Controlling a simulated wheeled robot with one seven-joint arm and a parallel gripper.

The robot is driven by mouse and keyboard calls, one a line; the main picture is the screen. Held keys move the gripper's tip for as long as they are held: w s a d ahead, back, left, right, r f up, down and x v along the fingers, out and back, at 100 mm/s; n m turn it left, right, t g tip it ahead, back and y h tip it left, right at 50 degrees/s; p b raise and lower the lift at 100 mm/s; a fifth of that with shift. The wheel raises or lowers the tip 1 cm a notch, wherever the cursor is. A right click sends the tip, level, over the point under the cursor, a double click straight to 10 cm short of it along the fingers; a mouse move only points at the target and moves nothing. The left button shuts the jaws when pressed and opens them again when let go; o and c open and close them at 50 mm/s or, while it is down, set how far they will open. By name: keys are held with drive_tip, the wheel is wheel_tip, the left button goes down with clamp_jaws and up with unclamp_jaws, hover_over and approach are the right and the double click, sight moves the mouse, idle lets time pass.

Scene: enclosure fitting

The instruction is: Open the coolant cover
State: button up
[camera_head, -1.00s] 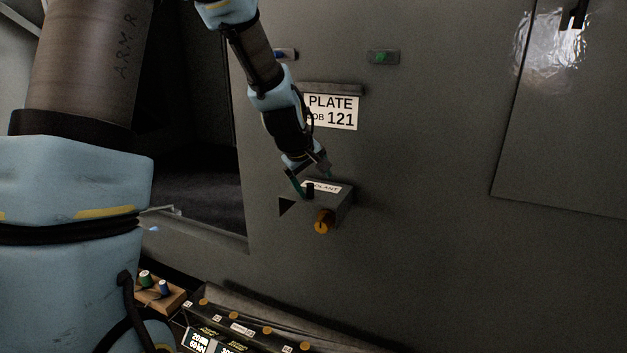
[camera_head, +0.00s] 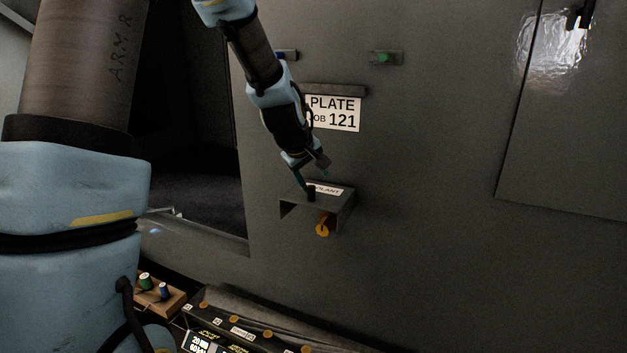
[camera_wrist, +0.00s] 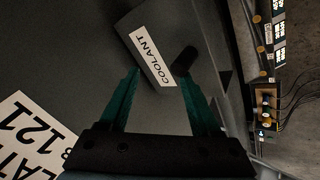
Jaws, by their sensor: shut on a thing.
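The coolant cover (camera_head: 340,205) is a grey box-like flap on the grey wall, with a white COOLANT label and a black knob (camera_head: 311,193). Its front edge stands out from the wall and a hollow shows under it. An orange round part (camera_head: 323,230) shows below the cover. In the wrist view the cover (camera_wrist: 129,24) lies ahead of my gripper (camera_wrist: 158,76). The teal fingers are apart, at the cover's labelled face, with the black knob (camera_wrist: 186,61) by the right fingertip. My gripper (camera_head: 312,178) is at the cover's top from above; the exact contact is hard to see.
A PLATE JOB 121 sign (camera_head: 333,115) under a ledge is just above. Green and blue buttons (camera_head: 383,58) are higher up. A dark opening (camera_head: 195,150) lies left. A control panel (camera_head: 245,330) and a wooden block with knobs (camera_head: 160,298) stand below.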

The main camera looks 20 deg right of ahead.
drive_tip(key=b+v, duration=0.3)
drive_tip(key=v, duration=0.7)
drive_tip(key=shift+d, duration=0.1)
drive_tip(key=s+a+f+m+g+y, duration=0.1)
drive_tip(key=s+a+f, duration=0.3)
drive_tip(key=a, duration=0.4)
drive_tip(key=s+a+f+m+g+y, duration=0.1)
drive_tip(key=s+a+f+y, duration=0.1)
drive_tip(key=a+f, duration=0.4)
drive_tip(key=s+a+f+m+g+y+b, duration=0.1)
drive_tip(key=s+a+f, duration=0.4)
drive_tip(key=a, duration=0.7)
drive_tip(key=shift+s+a+m+g+y, duration=0.2)
drive_tip(key=shift+s+m+g+y, duration=0.1)
drive_tip(key=shift+s+m+y, duration=0.1)
drive_tip(key=shift+w+f, duration=0.1)
